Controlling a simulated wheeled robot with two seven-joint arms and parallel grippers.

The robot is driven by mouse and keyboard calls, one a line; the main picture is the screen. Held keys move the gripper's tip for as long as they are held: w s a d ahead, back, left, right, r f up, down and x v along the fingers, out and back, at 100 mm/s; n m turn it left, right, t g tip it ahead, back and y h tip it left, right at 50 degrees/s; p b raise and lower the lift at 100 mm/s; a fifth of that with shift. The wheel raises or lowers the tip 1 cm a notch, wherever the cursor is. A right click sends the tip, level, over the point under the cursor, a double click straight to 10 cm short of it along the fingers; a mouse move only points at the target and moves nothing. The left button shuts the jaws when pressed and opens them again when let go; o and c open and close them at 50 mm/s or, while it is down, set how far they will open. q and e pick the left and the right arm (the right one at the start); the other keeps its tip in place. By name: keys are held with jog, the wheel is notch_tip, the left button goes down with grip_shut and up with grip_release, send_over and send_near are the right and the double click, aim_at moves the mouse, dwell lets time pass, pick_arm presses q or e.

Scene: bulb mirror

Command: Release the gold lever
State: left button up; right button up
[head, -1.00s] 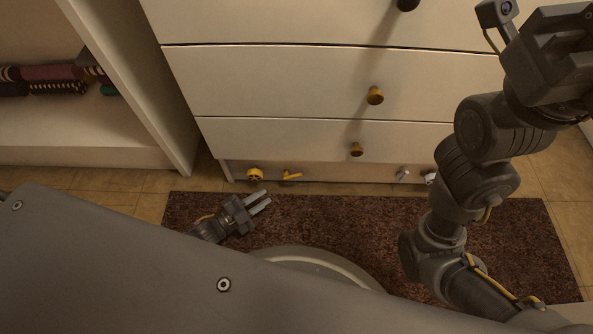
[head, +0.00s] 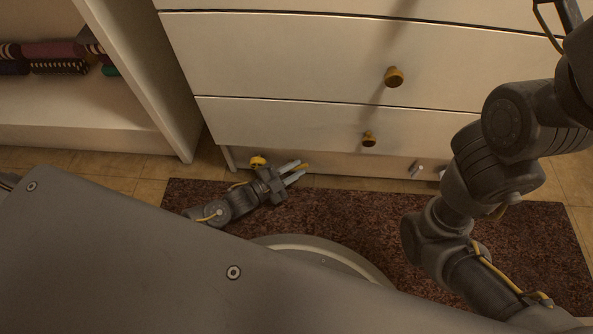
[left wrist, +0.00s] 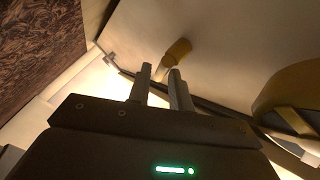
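The gold lever (head: 304,166) is on the low front panel under the drawers, partly hidden behind my left gripper in the head view. In the left wrist view the gold lever (left wrist: 177,50) sticks out from the pale panel, its free end between the fingertips. My left gripper (head: 299,172) is at the lever with its two fingers apart; it also shows in the left wrist view (left wrist: 160,72). I cannot tell whether either finger touches the lever. My right arm stands at the right of the head view, and its gripper is out of the picture.
A gold round knob (head: 258,161) is just left of the lever. A silver lever (head: 416,168) is farther right on the same panel. Drawers with gold knobs (head: 394,77) rise above. A brown rug (head: 345,215) covers the floor in front; an open shelf (head: 75,110) stands left.

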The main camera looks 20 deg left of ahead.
pick_arm(q)
jog(key=shift+w+d, duration=0.3)
jog(key=shift+w, duration=0.05)
jog(key=shift+c, duration=0.2)
